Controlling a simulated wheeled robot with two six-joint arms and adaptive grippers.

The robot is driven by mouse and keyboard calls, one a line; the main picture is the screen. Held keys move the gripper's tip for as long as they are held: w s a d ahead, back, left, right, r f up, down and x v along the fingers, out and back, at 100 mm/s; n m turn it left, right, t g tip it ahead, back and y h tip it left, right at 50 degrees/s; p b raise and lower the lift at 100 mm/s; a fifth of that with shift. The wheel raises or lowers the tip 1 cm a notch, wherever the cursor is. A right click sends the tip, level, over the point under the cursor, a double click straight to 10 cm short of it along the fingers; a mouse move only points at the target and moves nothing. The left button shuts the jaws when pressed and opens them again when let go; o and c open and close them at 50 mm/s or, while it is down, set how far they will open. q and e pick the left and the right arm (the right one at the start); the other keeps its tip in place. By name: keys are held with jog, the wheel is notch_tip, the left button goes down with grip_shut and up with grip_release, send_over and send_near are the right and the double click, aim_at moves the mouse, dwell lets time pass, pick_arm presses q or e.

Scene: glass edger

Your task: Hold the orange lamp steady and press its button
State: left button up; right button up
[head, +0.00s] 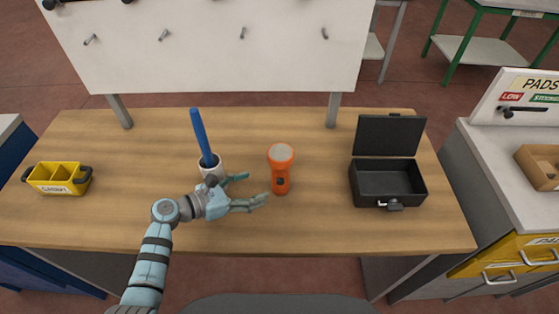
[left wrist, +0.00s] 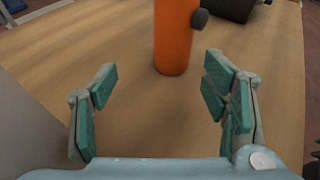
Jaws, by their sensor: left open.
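The orange lamp (head: 280,170) stands upright on the table, a torch shape with a pale round lens on top. A dark button (head: 280,182) shows on its front side in the head view. My left gripper (head: 254,190) is open and points at the lamp from its left, with a small gap between. In the left wrist view the lamp's lower body (left wrist: 173,38) stands ahead of the open fingers (left wrist: 160,90), not between them. There the dark button (left wrist: 200,18) sticks out on its right side, and the lamp's top is cut off. My right gripper is not in view.
An open black box (head: 388,182) stands to the lamp's right. A yellow caddy (head: 60,178) is at the far left. The table (head: 330,225) is clear in front of the lamp.

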aim_at(273, 186)
pick_arm(q)
jog(key=d+b, duration=0.2)
jog(key=d, duration=0.1)
jog(key=d+f+b, duration=0.1)
jog(key=d+b, duration=0.1)
jog(key=shift+w+d, duration=0.1)
jog(key=shift+d, duration=0.1)
jog(key=w, duration=0.1)
jog(key=w+d+f, duration=0.1)
jog(key=w, duration=0.1)
jog(key=shift+w+d+f+b, duration=0.1)
jog(key=shift+d+f+b, duration=0.2)
jog(key=shift+d+b, duration=0.1)
jog(key=shift+s+r, duration=0.3)
jog(key=shift+s, duration=0.05)
jog(key=shift+c, duration=0.4)
jog(key=shift+s, duration=0.1)
jog(key=c, duration=0.9)
jog(key=shift+c, duration=0.2)
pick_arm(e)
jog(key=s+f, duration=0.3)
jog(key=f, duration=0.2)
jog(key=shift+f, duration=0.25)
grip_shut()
pick_arm(q)
jog(key=shift+f, duration=0.1)
jog(key=shift+f, duration=0.1)
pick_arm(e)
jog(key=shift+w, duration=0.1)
